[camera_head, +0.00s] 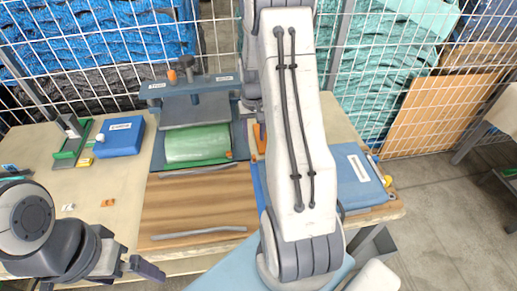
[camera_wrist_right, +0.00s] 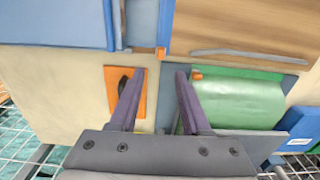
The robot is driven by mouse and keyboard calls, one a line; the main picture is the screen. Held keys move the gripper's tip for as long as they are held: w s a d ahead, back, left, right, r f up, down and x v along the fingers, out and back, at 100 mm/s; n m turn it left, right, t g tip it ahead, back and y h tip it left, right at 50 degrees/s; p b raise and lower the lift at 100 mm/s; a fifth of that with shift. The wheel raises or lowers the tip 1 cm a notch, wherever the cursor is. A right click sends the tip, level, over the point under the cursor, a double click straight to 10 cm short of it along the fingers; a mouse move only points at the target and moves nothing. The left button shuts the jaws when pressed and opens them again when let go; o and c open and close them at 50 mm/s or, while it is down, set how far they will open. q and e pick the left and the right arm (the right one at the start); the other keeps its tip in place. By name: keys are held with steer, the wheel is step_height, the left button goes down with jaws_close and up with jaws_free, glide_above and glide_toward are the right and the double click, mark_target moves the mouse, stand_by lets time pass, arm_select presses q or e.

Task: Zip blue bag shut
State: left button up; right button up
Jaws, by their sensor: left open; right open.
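A flat blue piece with a white label (camera_head: 363,182) lies at the right of the table in the head view, partly behind my right arm. A blue panel (camera_wrist_right: 55,22) shows at the top left of the right wrist view. A smaller blue case with a white label (camera_head: 120,138) sits at the left. I cannot tell which one is the bag, and no zip is clear. My right gripper (camera_wrist_right: 155,75) is open and empty above the table, beside an orange piece with a dark handle (camera_wrist_right: 141,98). My left gripper (camera_head: 130,262) is open and empty at the near left edge.
A green roll (camera_head: 197,145) lies in a grey-blue press frame (camera_head: 157,92) at the back. A wooden board (camera_head: 190,207) with grey strips lies in front. A green stand (camera_head: 72,145) is at the left. Wire mesh closes off the back.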

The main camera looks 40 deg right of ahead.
mark_target(254, 156)
step_height(254, 156, down, 9)
steer(key=shift+a+f+p, duration=0.1)
steer(key=shift+f+p, duration=0.1)
steer(key=shift+p, duration=0.7)
jaws_close()
stand_by(0.9)
